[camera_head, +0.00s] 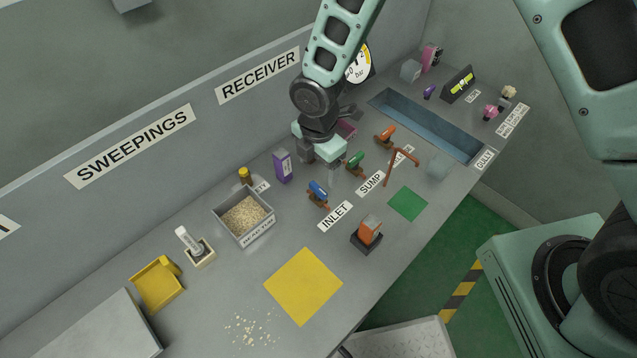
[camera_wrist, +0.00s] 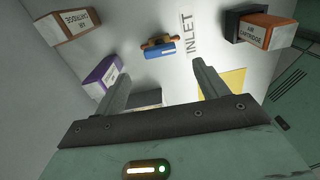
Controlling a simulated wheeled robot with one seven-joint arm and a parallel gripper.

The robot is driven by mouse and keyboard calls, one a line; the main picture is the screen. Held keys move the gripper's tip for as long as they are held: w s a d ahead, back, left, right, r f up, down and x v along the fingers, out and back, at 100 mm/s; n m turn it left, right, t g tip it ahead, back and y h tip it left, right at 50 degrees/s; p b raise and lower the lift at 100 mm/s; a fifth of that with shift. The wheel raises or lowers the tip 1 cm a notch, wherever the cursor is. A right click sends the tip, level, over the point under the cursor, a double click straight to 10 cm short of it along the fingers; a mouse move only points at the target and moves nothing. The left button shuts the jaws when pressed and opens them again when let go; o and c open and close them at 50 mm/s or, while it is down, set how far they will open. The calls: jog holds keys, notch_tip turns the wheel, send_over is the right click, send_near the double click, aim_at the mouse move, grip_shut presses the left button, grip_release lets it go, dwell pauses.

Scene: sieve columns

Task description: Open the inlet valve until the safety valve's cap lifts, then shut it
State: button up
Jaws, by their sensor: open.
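The inlet valve has a blue handle (camera_head: 318,189) on a brass body, beside the INLET label (camera_head: 335,216). In the wrist view the blue handle (camera_wrist: 160,50) lies ahead of the fingers, apart from them. My gripper (camera_head: 322,164) is open and empty, above the bench, behind and slightly right of the inlet valve. Its two fingers (camera_wrist: 160,82) show spread in the wrist view. A small brass piece with a yellow cap (camera_head: 245,174) stands left of the purple box; I cannot tell for sure that it is the safety valve. The bar gauge (camera_head: 358,64) is partly hidden by my arm.
A green-handled valve (camera_head: 355,160) and an orange-handled valve (camera_head: 385,135) stand right of the inlet valve. A purple box (camera_head: 283,165) and an orange cartridge (camera_head: 369,230) flank it. A grain-filled tray (camera_head: 266,225) is left. The yellow mat (camera_head: 303,286) is clear.

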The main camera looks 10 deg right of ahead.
aim_at(318, 188)
notch_tip(318, 188, down, 8)
jog(key=shift+r, duration=0.15)
dwell(0.3)
jog(key=c, duration=1)
